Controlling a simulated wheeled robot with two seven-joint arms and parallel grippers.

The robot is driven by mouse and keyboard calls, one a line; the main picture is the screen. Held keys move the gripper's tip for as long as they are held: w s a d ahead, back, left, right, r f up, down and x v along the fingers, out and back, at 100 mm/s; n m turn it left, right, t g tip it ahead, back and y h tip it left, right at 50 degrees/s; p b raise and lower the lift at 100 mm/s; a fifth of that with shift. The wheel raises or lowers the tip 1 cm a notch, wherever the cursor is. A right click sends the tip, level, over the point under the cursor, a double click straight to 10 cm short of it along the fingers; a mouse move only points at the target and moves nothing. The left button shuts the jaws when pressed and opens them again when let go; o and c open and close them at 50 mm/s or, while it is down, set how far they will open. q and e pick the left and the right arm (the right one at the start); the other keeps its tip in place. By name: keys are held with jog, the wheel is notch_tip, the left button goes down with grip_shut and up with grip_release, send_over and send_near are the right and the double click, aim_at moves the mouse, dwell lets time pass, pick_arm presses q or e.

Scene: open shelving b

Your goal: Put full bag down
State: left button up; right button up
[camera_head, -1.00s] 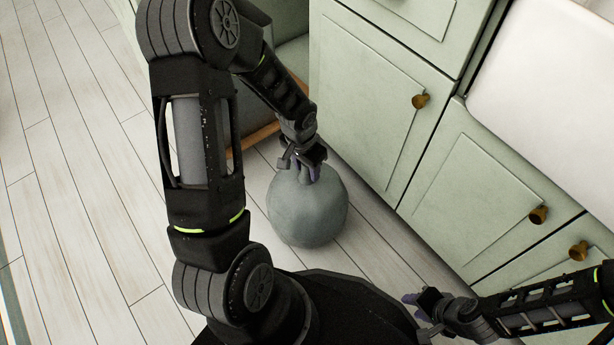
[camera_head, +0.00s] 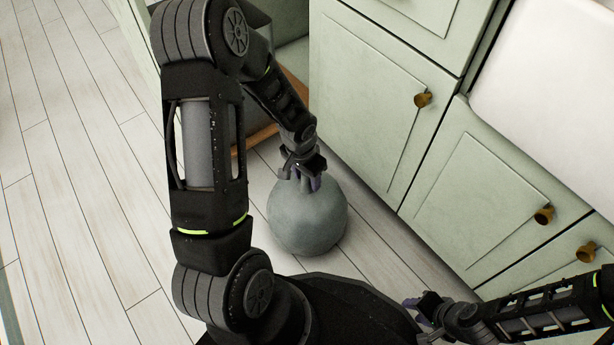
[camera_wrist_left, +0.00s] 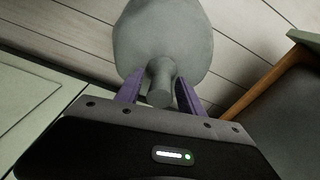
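A round grey-green full bag (camera_head: 307,222) with a narrow tied neck appears to rest on the wooden floor in front of the cabinets. My left gripper (camera_head: 309,182) is above it, pointing down at the neck. In the left wrist view the bag (camera_wrist_left: 163,35) is below the gripper, its neck between the two purple fingers (camera_wrist_left: 160,88). Narrow gaps show on both sides of the neck, so the fingers look open around it. My right gripper (camera_head: 413,313) is low at the right, with its fingers apart and empty.
Green cabinet doors (camera_head: 380,110) with brass knobs stand close behind and right of the bag. A white sink (camera_head: 555,85) is at upper right. A brown wooden edge (camera_head: 258,137) lies behind my left forearm. Bare floor (camera_head: 75,200) is clear at left.

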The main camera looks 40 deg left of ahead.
pick_arm(q)
jog(key=shift+o, duration=1.4)
jog(key=shift+r+p, duration=0.4)
jog(key=shift+r, duration=0.2)
jog(key=r+p, duration=0.1)
jog(key=r, duration=0.2)
jog(key=s+r+p, duration=0.1)
jog(key=r+p, duration=0.1)
jog(key=r, duration=0.2)
jog(key=r+p, duration=0.2)
jog(key=r, duration=0.2)
jog(key=shift+s+a, duration=0.15)
jog(key=shift+s, duration=0.05)
jog(key=s+d+f+n+h, duration=0.1)
jog(key=s+d+f, duration=0.2)
jog(key=d+f, duration=0.2)
jog(key=s+d+f+n+h, duration=0.1)
jog(key=s+d+f, duration=0.3)
jog(key=d, duration=0.6)
jog(key=s+d+f+n+h, duration=0.1)
jog(key=s+d+f, duration=0.3)
jog(key=d+f, duration=0.2)
jog(key=shift+d+h, duration=0.3)
jog(key=shift+d, duration=0.9)
